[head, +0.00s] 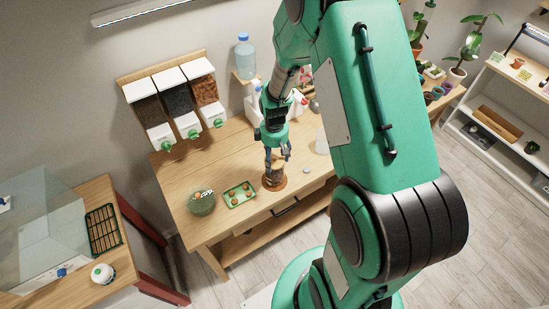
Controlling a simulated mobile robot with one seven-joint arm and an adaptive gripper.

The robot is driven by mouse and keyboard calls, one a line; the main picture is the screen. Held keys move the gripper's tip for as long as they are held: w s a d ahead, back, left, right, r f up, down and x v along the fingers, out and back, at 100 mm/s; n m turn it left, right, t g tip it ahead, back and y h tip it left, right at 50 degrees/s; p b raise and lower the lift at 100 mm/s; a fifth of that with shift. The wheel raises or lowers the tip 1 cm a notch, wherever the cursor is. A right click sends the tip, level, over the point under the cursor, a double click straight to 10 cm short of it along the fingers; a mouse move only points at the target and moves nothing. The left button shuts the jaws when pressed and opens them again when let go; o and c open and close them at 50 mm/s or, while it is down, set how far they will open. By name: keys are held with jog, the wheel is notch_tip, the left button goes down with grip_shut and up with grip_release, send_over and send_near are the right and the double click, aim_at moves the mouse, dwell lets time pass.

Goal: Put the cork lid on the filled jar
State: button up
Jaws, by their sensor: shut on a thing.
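The filled jar (274,178) is small, with dark contents, and stands upright on a round orange-brown base on the wooden bench. My gripper (277,158) points down right above the jar, with its fingertips at about the height of the jar's top. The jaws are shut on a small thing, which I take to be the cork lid. It is too small and too covered by the fingers to make out clearly. I cannot tell whether the lid touches the jar's rim. No cork lid shows elsewhere on the bench.
Three dispensers (176,100) hang behind. A water bottle (245,56) stands at the back.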

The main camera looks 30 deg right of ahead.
dwell(0.4)
jog(key=o, duration=1.1)
jog(key=shift+o, duration=0.3)
jog(key=o, duration=0.3)
jog(key=shift+r, duration=0.1)
jog(key=shift+r+p, duration=1.9)
jog(key=shift+r, duration=1.5)
grip_shut()
